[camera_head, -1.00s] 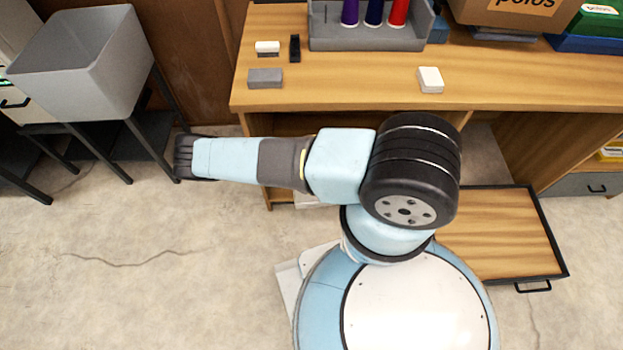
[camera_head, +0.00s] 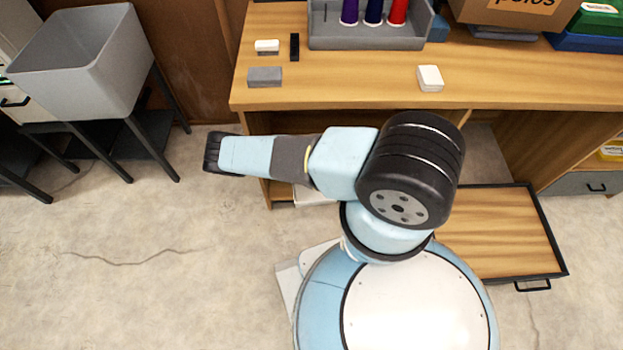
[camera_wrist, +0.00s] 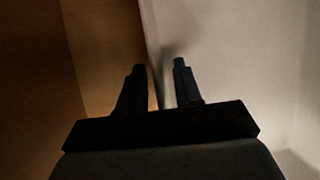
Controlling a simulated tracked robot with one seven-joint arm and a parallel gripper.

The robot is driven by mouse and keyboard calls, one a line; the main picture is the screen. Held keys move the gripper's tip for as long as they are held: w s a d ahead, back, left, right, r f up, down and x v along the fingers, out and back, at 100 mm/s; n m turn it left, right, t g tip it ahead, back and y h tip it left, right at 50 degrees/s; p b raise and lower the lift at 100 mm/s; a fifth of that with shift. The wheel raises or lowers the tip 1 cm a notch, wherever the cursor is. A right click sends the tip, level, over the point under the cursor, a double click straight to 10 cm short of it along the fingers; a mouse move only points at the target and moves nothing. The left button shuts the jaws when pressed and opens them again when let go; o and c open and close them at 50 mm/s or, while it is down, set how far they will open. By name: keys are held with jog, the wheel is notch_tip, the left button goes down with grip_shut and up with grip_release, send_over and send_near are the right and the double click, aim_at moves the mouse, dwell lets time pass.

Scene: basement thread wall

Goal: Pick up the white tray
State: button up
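A white thing, probably the white tray (camera_head: 313,194), shows only in part in the head view. It lies low in the desk's open space, mostly hidden behind my arm and the desk top. In the wrist view a large pale surface (camera_wrist: 235,60) fills the right side, with an upright edge behind my gripper; it may be the tray's wall. My gripper (camera_wrist: 159,68) shows dark in the wrist view, its two fingers apart with that edge in line with the gap. Contact cannot be told. The head view does not show the fingers.
The wooden desk (camera_head: 350,95) carries a grey spool holder (camera_head: 365,40), a grey block (camera_head: 265,77), a white block (camera_head: 430,78) and a cardboard box (camera_head: 510,12). A grey bin (camera_head: 80,70) stands left. A drawer (camera_head: 500,235) is pulled out right. The left floor is clear.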

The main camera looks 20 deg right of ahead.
grip_shut()
jog(key=shift+r, duration=0.15)
dwell(0.5)
